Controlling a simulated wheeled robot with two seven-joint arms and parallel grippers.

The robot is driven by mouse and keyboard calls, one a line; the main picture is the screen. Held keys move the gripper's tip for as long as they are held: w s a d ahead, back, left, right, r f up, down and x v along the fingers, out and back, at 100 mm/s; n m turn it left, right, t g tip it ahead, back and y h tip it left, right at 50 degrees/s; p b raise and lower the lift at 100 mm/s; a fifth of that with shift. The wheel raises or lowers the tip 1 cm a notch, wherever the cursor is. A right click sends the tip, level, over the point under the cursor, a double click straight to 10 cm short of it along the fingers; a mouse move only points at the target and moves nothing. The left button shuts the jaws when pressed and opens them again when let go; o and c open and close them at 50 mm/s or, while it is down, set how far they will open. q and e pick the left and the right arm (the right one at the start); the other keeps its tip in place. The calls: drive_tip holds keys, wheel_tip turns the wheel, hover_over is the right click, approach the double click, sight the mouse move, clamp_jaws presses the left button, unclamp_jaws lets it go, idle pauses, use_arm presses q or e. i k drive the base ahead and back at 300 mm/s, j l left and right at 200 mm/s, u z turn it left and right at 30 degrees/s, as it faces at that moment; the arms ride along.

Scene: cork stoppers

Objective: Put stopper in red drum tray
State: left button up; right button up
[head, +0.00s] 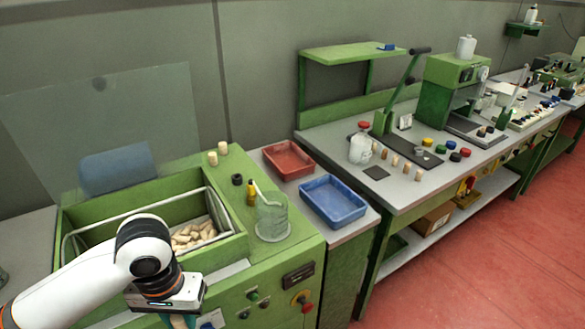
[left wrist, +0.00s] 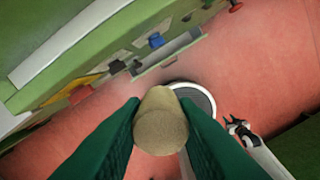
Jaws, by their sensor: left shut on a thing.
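My left gripper (left wrist: 162,125) is shut on a cork stopper (left wrist: 160,122), which shows between the two green fingers in the left wrist view. In the head view the left gripper (head: 178,318) is at the bottom edge, in front of the green machine, with its fingertips and the stopper cut off by the frame. The red tray (head: 289,158) lies on the grey table to the right of the machine, behind the blue tray. It looks empty. The gripper is well to the left of it and nearer to me. My right gripper is not in view.
The green machine's bin (head: 240,240) holds several loose corks (head: 192,236). Two corks (head: 218,153) stand on its back ledge. The blue tray (head: 333,201) sits in front of the red tray.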

sight(295, 172)
drive_tip(key=i+l, duration=0.15)
drive_tip(key=l, duration=0.2)
drive_tip(key=i+l, duration=0.1)
drive_tip(key=l, duration=0.25)
drive_tip(key=i+l, duration=0.15)
drive_tip(key=l, duration=0.2)
drive_tip(key=i+l+u, duration=0.1)
drive_tip(key=l, duration=0.3)
drive_tip(key=i+l, duration=0.15)
drive_tip(key=l, duration=0.2)
drive_tip(key=i+l+u, duration=0.1)
drive_tip(key=i, duration=0.95)
